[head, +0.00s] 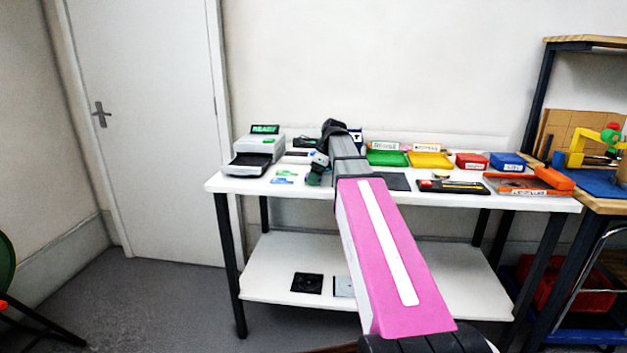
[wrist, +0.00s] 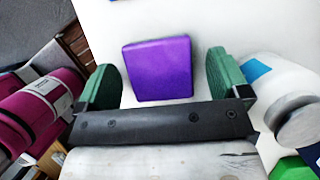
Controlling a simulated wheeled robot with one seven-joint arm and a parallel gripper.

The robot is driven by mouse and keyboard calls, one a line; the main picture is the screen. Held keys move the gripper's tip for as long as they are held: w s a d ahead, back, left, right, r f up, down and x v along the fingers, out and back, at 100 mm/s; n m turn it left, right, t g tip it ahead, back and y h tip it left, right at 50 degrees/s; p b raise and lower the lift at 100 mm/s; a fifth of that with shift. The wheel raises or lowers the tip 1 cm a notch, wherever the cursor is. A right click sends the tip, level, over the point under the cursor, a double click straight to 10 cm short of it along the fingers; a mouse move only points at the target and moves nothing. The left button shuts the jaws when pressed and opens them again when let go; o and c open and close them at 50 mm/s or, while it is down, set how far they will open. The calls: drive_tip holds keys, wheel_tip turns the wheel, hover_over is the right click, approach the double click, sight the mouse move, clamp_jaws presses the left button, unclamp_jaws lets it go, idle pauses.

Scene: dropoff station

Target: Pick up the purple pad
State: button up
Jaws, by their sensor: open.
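The purple pad (wrist: 158,68) is a small squarish block on the white tabletop (wrist: 205,22) in the wrist view. My gripper (wrist: 161,80) is open, with one green finger to the left of the pad and one to the right. Neither finger clearly touches it, and their height over the table is hard to tell. In the head view my gripper (head: 317,168) is over the left part of the white table (head: 225,184). I cannot make out the purple pad there; my arm and gripper cover part of that area.
A grey printer-like device (head: 254,154) with a green READY sign stands at the table's left end. A green tray (head: 386,158), yellow tray (head: 431,160), red box (head: 471,161) and blue box (head: 507,162) line the back right. A dark mat (head: 393,181) lies near my arm.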

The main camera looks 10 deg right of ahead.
drive_tip(key=shift+c, duration=0.3)
drive_tip(key=c, duration=1)
drive_tip(key=shift+r, duration=0.1)
drive_tip(key=shift+r, duration=0.8)
wheel_tip(320, 180, up, 3)
drive_tip(key=shift+f, duration=0.1)
drive_tip(key=s+a+r, duration=0.1)
drive_tip(key=a+r, duration=0.1)
drive_tip(key=a, duration=0.1)
drive_tip(key=s+a+r, duration=0.2)
drive_tip(key=a, duration=0.2)
drive_tip(key=s+a+r, duration=0.2)
drive_tip(key=a, duration=0.1)
drive_tip(key=shift+s+a+r, duration=0.15)
drive_tip(key=shift+s+r, duration=0.1)
drive_tip(key=shift+o, duration=0.9)
drive_tip(key=shift+c, duration=0.3)
